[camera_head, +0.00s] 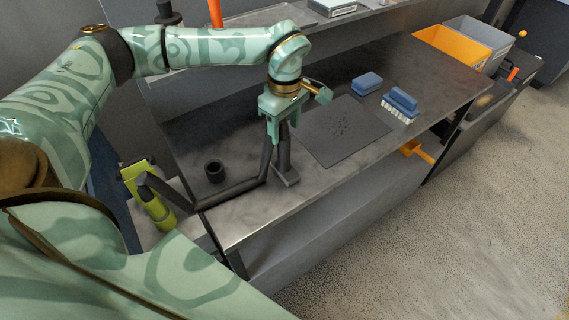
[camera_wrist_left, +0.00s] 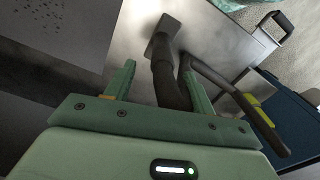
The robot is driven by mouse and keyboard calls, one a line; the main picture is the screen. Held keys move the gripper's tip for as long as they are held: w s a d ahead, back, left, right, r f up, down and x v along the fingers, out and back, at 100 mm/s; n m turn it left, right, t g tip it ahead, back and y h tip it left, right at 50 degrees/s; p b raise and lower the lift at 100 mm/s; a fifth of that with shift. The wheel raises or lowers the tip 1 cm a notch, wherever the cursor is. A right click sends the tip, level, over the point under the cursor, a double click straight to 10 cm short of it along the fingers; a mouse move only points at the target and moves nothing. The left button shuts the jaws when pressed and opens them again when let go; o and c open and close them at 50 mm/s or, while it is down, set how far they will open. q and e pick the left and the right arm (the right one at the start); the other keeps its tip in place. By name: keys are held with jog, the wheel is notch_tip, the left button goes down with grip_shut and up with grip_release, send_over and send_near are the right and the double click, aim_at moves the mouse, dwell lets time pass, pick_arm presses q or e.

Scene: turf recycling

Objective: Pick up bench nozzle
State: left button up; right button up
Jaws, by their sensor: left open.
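The bench nozzle (camera_head: 285,165) is dark grey, with a flat foot on the metal bench (camera_head: 245,220) and an upright neck. A dark tube runs left from it toward a yellow-green handheld unit (camera_head: 155,208). My left gripper (camera_head: 275,133) points down over the nozzle's neck, its fingers apart. In the left wrist view the nozzle (camera_wrist_left: 165,72) passes between the two open fingers (camera_wrist_left: 158,78), and its foot shows beyond them. I cannot tell whether either finger touches it. The gripper hides the neck's top in the head view. My right gripper is not in view.
A dark mat (camera_head: 340,132) lies right of the nozzle. A blue block (camera_head: 367,83) and a blue brush (camera_head: 401,103) stand behind it. Orange (camera_head: 455,50) and grey (camera_head: 478,35) bins are at the far end. Bench between mat and front edge is clear.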

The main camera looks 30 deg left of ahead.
aim_at(284, 137)
pick_arm(q)
notch_tip(284, 137, down, 6)
jog(key=shift+s+f+b, duration=0.15)
jog(key=shift+f+b, duration=0.05)
jog(key=shift+b, duration=0.35)
jog(key=shift+r, duration=0.1)
grip_shut()
